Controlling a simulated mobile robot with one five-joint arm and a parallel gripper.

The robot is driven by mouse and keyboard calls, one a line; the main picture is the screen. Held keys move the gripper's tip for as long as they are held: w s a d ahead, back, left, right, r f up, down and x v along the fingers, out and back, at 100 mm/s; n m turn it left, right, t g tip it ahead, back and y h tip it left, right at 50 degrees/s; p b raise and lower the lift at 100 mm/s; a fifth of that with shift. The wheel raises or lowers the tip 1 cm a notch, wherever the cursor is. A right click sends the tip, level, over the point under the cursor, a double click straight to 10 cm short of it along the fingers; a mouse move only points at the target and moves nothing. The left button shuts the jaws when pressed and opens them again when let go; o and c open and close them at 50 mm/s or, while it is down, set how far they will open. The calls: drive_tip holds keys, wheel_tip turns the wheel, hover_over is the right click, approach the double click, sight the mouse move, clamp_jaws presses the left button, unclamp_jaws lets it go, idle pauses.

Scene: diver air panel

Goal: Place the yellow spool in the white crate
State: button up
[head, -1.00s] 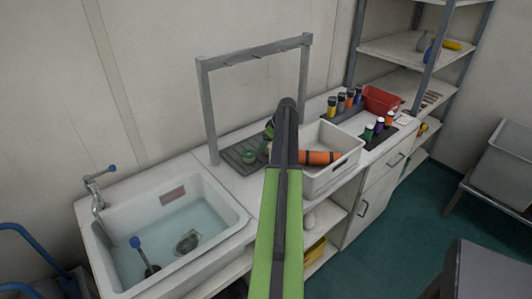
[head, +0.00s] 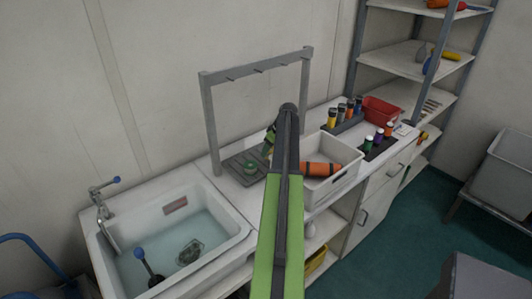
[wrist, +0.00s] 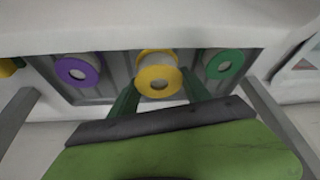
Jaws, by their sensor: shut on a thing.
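The yellow spool (wrist: 158,77) is between the two dark green fingers of my gripper (wrist: 161,97) in the wrist view, and the gripper is shut on it. I cannot tell if the spool is clear of the surface beneath. In the head view my arm hides the spool, and only a bit of my gripper (head: 269,139) shows over the grey tray. The white crate (head: 335,187) stands on the counter just right of my arm, open at the top. An orange cylinder (head: 320,169) with dark bands lies in it.
A purple spool (wrist: 78,70) and a green spool (wrist: 224,64) flank the yellow one. A grey hook frame (head: 211,120) rises behind the grey tray (head: 235,180). A sink (head: 150,210) with water is at left. Bottles (head: 345,110) and a red bin (head: 381,113) stand right of the crate.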

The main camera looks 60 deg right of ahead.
wheel_tip(320, 180, up, 7)
drive_tip(key=p, duration=0.5)
